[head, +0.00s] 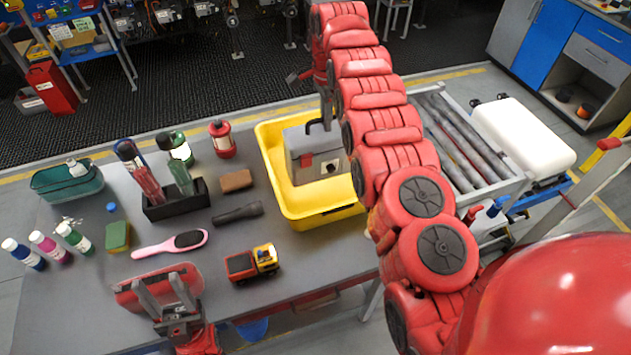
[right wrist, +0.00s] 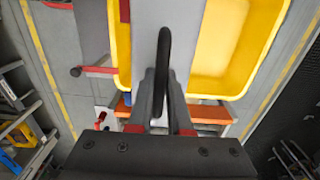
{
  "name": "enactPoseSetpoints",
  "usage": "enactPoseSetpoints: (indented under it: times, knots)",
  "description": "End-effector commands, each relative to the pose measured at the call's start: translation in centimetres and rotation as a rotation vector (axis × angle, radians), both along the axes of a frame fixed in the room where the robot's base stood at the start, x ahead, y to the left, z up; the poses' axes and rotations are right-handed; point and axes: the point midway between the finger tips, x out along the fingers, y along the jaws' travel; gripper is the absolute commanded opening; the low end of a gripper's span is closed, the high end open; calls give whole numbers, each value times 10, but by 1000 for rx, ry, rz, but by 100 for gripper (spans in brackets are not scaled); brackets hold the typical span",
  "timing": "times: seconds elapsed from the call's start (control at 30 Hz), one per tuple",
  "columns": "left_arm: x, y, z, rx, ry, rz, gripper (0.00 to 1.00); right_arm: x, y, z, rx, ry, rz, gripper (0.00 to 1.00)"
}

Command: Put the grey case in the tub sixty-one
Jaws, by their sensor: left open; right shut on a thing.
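The grey case (head: 302,146) has a dark handle and a red latch. It is upright within the outline of the yellow tub (head: 272,178); I cannot tell whether it touches the tub floor. My right gripper (head: 326,118) is shut on the case's handle, partly hidden by my red arm. In the right wrist view the fingers (right wrist: 160,100) close around the dark handle (right wrist: 163,62), with the grey case below and yellow tub walls around. No number is readable on the tub. My left gripper (head: 163,291) is open and empty over the table's near edge.
A toy truck (head: 252,263), hairbrush (head: 172,243), flashlight (head: 237,213), brown block (head: 236,181), black holder with bottles (head: 177,204), red lantern (head: 222,139) and green basket (head: 66,182) stand left of the tub.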

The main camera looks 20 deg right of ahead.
Motion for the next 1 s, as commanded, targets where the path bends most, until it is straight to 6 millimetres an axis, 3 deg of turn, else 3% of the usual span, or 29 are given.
enactPoseSetpoints:
  times: [0.03, 0.37, 0.6, 0.67, 0.9, 1.0]
  knots:
    - [0, 0, -11, 0, 0, 0, 52, 0, 0, -11, 0, -2, -1, 0]
    - [0, 0, -41, 0, 0, 0, 52, 1, 0, -44, 0, -2, 0, 0]
    - [0, 0, -85, 0, 0, 0, 52, 1, -1, -85, 0, -3, -1, 0]
    - [0, 0, -73, 0, 0, 0, 52, 1, 3, -82, 4, -1, 1, 0]
    - [0, 0, -73, 0, 0, 0, 52, 1, 2, -97, 0, -3, 2, 0]
    - [0, 0, -62, 0, -1, 0, 52, 0, 0, -109, -1, 0, 0, 0]
